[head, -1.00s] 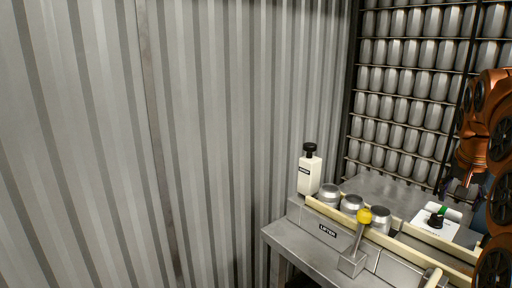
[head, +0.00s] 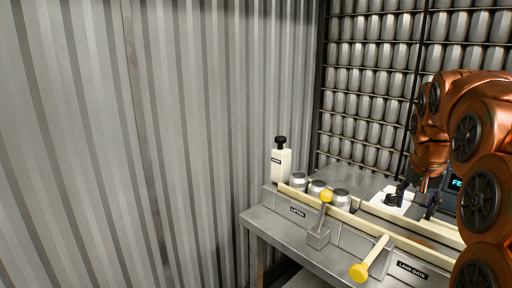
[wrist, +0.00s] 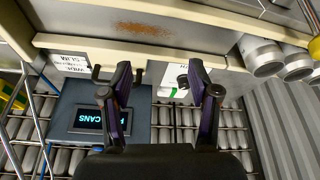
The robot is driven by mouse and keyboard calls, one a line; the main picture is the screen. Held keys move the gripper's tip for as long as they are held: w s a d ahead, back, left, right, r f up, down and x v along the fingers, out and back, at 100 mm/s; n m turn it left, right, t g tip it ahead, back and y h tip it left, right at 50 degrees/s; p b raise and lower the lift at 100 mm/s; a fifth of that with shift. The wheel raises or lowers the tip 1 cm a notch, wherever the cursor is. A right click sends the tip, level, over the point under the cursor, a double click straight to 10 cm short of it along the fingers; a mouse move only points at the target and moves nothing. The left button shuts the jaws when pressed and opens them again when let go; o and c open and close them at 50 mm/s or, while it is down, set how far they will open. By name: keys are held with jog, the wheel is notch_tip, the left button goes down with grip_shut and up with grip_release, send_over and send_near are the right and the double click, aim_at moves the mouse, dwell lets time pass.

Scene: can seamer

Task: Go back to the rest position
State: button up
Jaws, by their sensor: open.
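My gripper (head: 416,198) shows at the right of the head view, below my copper-coloured arm and above the back of the bench. In the wrist view the two dark fingers of my gripper (wrist: 160,78) stand apart with nothing between them. A white panel with a black knob (head: 393,200) is just left of the gripper in the head view. In the wrist view it is partly hidden behind the right finger.
The metal bench (head: 283,225) carries several cans (head: 318,188), a white bottle (head: 281,163), an upright yellow-knobbed lifter lever (head: 326,197) and a tilted yellow lane gate handle (head: 360,272). A display (wrist: 89,121) is left of the fingers. A can rack (head: 365,90) stands behind; a corrugated wall is left.

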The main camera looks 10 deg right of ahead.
jog(key=s+a+f+n+p, duration=0.1)
jog(key=s+a, duration=0.2)
jog(key=a, duration=0.2)
jog(key=s+a+f+n+g+y+p, duration=0.1)
jog(key=s+a+n+p, duration=0.1)
jog(key=a, duration=0.4)
jog(key=s+a+f+n+p, duration=0.1)
jog(key=s+a, duration=0.2)
jog(key=a, duration=0.3)
jog(key=shift+s+a+g+y+p, duration=0.25)
jog(key=shift+s+g+y+p, duration=0.05)
jog(key=shift+g+y+p, duration=0.1)
jog(key=s+a+f+n+g+p, duration=0.1)
jog(key=s+a+f+n+p, duration=0.1)
jog(key=s+a, duration=0.4)
jog(key=shift+s+a+f+y, duration=0.15)
jog(key=shift+s+y, duration=0.15)
jog(key=shift+s, duration=0.6)
jog(key=s+a+f+p, duration=0.1)
jog(key=s, duration=0.2)
jog(key=s+a+f+n+g, duration=0.1)
jog(key=s, duration=0.2)
jog(key=s+a+f+n+p, duration=0.1)
jog(key=s+a, duration=0.1)
jog(key=s, duration=0.2)
jog(key=shift+g+p, duration=0.3)
jog(key=shift+g, duration=0.1)
jog(key=shift+c, duration=0.3)
